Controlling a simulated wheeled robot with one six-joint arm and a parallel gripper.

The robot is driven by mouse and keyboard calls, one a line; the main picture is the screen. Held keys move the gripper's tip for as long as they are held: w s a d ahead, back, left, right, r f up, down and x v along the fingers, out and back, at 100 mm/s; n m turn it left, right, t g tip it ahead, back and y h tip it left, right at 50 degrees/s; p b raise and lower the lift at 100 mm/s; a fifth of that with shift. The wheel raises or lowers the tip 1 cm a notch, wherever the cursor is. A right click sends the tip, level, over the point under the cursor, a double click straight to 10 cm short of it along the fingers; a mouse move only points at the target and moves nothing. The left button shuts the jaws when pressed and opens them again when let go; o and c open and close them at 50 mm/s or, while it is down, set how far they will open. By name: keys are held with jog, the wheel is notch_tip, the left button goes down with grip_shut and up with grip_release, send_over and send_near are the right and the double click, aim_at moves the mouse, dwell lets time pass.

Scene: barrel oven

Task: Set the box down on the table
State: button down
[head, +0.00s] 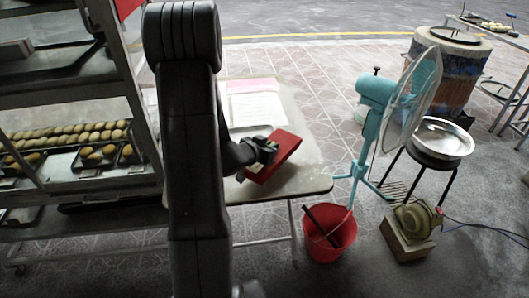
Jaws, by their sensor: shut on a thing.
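A red box (283,151) is tilted over the near right part of the table (306,183). My gripper (268,149) is shut on the box at its left side. My arm comes down from the upper left and hides part of the table's left side. I cannot tell whether the box's lower edge touches the tabletop.
White papers and a pink sheet (252,86) lie on the table's far part. A rack with trays of buns (70,137) stands left. A red bucket (330,240), teal fan (376,92), metal bowl on a stool (440,138) and barrel oven (447,62) stand right.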

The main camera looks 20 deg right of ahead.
aim_at(250, 170)
jog(key=shift+f+b, duration=0.4)
jog(key=shift+f, duration=1.6)
jog(key=shift+f, duration=0.25)
jog(key=c, duration=1.5)
grip_release()
jog(key=shift+r, duration=0.1)
jog(key=shift+r, duration=0.25)
jog(key=v, duration=1.2)
jog(key=shift+a+f+p, duration=0.1)
jog(key=shift+f+p, duration=0.05)
jog(key=shift+p, duration=0.15)
